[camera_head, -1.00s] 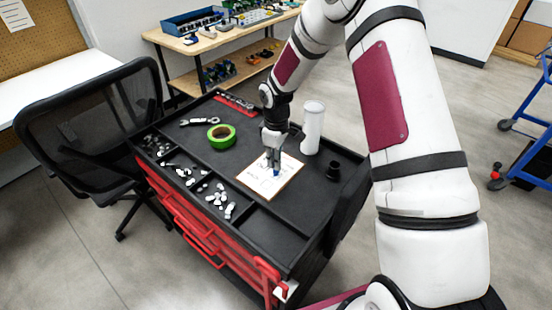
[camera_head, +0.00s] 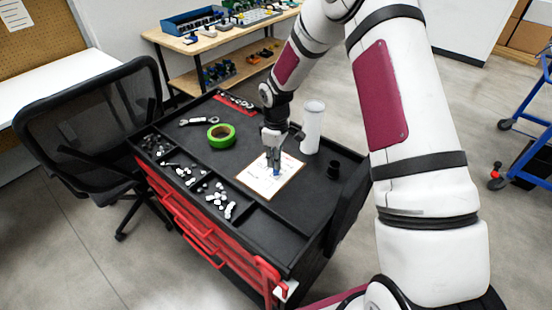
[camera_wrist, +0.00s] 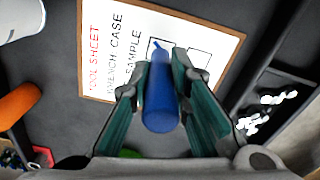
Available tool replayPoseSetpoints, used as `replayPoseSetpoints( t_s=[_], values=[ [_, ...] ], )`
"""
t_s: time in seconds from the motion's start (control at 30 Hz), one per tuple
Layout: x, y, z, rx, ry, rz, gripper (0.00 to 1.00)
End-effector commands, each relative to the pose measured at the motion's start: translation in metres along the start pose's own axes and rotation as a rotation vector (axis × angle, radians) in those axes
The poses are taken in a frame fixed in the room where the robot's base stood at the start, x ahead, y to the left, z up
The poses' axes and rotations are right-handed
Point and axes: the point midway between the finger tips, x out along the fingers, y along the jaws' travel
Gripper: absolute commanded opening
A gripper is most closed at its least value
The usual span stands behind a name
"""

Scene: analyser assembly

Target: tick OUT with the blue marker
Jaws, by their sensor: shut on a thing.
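The blue marker (camera_wrist: 160,98) is held between the green-padded fingers of my gripper (camera_wrist: 166,80), its tip pointing at the sheet. In the head view my gripper (camera_head: 274,163) is low over the sheet, with the marker (camera_head: 277,173) just showing below it. The white sheet on a brown board (camera_head: 259,184) lies on the black cart top. In the wrist view the sheet (camera_wrist: 105,80) shows the red heading "TOOL SHEET", black words including "CASE", and black-outlined boxes. The word OUT is not legible. Whether the tip touches the paper I cannot tell.
Compartments with small parts (camera_head: 218,197) line the cart's front.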

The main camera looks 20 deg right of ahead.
Motion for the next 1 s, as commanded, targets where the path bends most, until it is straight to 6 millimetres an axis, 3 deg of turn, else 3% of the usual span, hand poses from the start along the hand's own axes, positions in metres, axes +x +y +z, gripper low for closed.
replayPoseSetpoints(
  t_s=[0.17,1.0],
  values=[
    [-0.001,-0.001,0.001,0.0,-0.001,-0.002,0.0],
    [-0.063,0.0,0.0,0.0,0.0,0.001,0.0]
  ],
)
